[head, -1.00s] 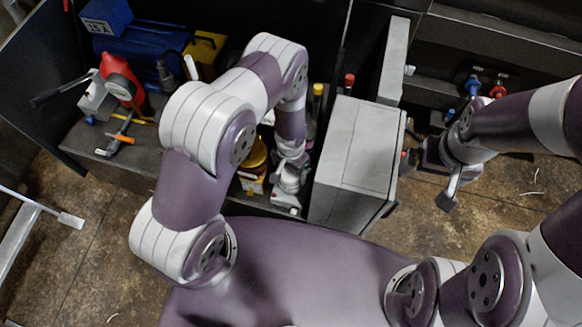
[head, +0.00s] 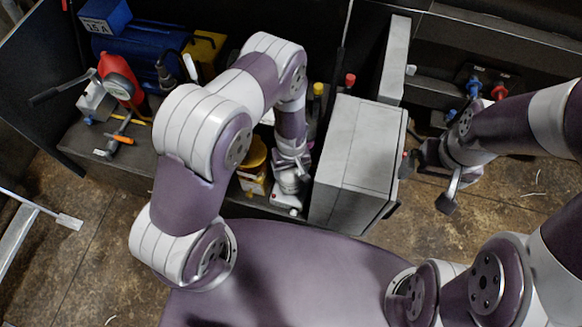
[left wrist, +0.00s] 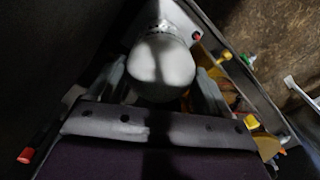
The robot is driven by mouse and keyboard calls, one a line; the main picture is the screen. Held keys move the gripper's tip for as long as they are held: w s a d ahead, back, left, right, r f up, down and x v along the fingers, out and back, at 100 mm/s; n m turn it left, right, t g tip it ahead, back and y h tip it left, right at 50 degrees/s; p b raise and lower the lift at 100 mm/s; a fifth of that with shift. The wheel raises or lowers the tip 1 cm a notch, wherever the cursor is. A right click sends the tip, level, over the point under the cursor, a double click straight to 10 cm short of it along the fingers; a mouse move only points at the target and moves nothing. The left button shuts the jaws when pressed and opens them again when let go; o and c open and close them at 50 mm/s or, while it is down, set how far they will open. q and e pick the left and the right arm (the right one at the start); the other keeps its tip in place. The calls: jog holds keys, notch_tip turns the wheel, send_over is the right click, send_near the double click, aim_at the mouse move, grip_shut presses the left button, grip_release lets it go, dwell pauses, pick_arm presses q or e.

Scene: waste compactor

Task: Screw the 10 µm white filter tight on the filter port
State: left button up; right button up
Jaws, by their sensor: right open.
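In the left wrist view the white filter (left wrist: 160,68) is a rounded pale cylinder seen end-on. The fingers of my left gripper (left wrist: 160,85) lie along its two sides and appear closed on it. In the head view my left gripper (head: 290,180) points down beside the grey box, largely covered by its own wrist. The filter port is hidden behind the filter, so I cannot tell how the threads sit. My right gripper (head: 425,184) is open and empty, right of the grey box.
The grey box (head: 362,150) stands close right of my left gripper. A yellow-lidded container (head: 253,155) is close on its left. A red gauge (head: 119,88), an orange-handled tool (head: 120,138) and a blue motor (head: 140,48) occupy the left bench. Red and blue connectors (head: 498,91) are at right.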

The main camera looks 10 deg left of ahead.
pick_arm(q)
jog(key=c, duration=0.5)
jog(key=m, duration=0.3)
jog(key=shift+m+p, duration=0.3)
jog(key=shift+m, duration=0.1)
jog(key=m, duration=0.2)
jog(key=shift+m, duration=0.3)
jog(key=o, duration=1.1)
notch_tip(320, 180, up, 7)
jog(key=p, duration=0.6)
